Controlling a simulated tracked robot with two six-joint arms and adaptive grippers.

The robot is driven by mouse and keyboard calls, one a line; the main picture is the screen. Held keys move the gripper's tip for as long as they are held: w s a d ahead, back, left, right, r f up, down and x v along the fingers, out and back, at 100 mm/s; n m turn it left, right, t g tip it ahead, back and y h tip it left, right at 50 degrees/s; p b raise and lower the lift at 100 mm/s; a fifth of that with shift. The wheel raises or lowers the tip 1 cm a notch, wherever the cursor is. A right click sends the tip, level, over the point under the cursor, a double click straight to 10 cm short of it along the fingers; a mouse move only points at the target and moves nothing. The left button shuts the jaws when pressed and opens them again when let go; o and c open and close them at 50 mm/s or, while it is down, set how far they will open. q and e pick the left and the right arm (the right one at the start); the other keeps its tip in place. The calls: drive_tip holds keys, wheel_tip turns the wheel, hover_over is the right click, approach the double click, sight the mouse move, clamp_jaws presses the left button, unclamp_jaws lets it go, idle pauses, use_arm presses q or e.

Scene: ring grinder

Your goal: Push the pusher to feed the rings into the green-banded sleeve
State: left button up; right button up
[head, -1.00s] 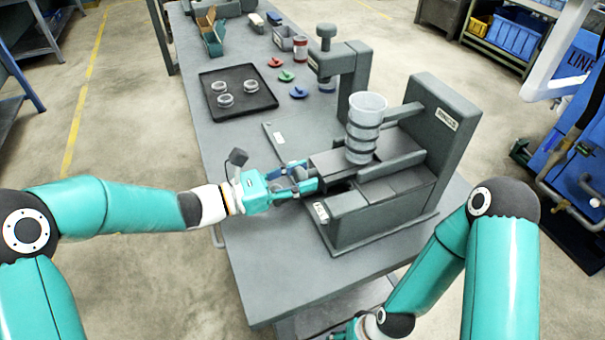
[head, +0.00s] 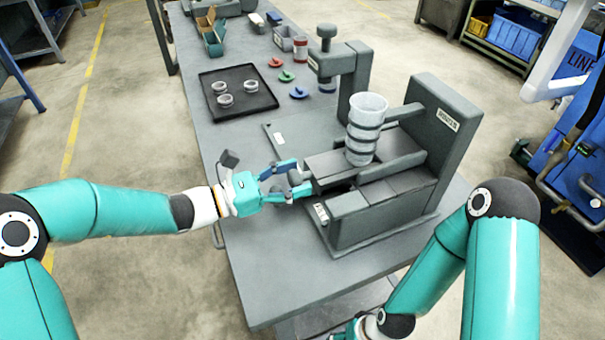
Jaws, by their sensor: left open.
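The grey ring grinder (head: 455,150) stands on the bench. A clear sleeve-like cylinder (head: 369,104) with dark bands stands upright on its channel. The grey block (head: 328,169) at the channel's left end looks like the pusher, but I cannot be sure. My left gripper (head: 303,177) is open at that left end, fingers pointing right; I cannot tell whether they touch the block. I cannot make out a green-banded sleeve. Only the edge of my right gripper's body (head: 348,331) shows at the bottom; its fingers are out of frame.
A black tray (head: 264,102) with three pale rings lies at the back left. Red, green and blue pieces (head: 287,76) and banded cylinders (head: 300,46) stand behind. The grinder's tall post (head: 357,75) is an obstacle. The bench (head: 258,270) front left is clear.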

use_arm(q)
drive_tip(key=shift+v, duration=2.45)
drive_tip(key=shift+d, duration=0.1)
drive_tip(key=shift+s, duration=0.1)
